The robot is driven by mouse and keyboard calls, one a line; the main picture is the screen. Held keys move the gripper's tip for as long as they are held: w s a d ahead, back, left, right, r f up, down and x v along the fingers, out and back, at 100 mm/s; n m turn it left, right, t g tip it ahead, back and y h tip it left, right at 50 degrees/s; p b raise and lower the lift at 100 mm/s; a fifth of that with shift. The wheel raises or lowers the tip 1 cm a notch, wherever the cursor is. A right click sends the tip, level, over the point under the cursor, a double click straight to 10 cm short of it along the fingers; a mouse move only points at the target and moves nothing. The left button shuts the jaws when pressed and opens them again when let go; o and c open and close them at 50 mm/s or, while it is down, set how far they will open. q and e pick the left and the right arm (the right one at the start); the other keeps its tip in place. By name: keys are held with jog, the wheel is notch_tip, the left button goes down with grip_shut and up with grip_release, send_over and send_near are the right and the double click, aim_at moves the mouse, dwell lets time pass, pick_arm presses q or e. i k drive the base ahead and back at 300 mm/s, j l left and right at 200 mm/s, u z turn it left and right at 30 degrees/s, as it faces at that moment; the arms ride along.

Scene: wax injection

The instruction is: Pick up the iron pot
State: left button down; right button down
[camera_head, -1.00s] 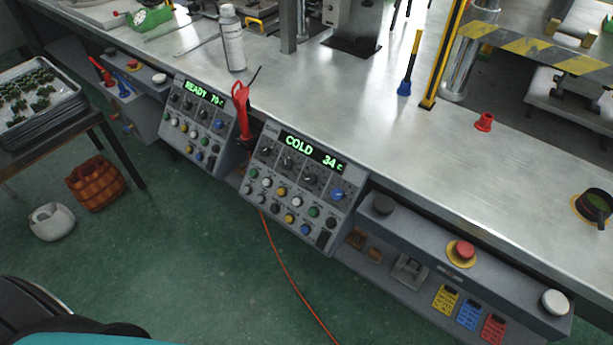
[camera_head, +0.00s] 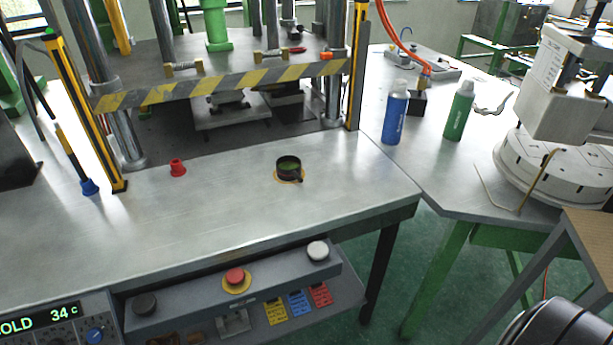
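A small dark round pot (camera_head: 288,167) with green contents stands upright on a yellowish round pad (camera_head: 277,177) on the metal bench top. It is right of the middle, near the right end of the bench. A short dark handle seems to point toward the front right.
A yellow-black striped bar (camera_head: 225,84) crosses behind the pot between posts. A red cap (camera_head: 178,168) lies to the left. A blue bottle (camera_head: 395,112) and a green bottle (camera_head: 459,110) stand on the right table. A button panel (camera_head: 236,281) runs along the front. Bench around the pot is clear.

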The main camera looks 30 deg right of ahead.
aim_at(289, 167)
jog(key=l+z, duration=0.15)
jog(key=z, duration=0.6)
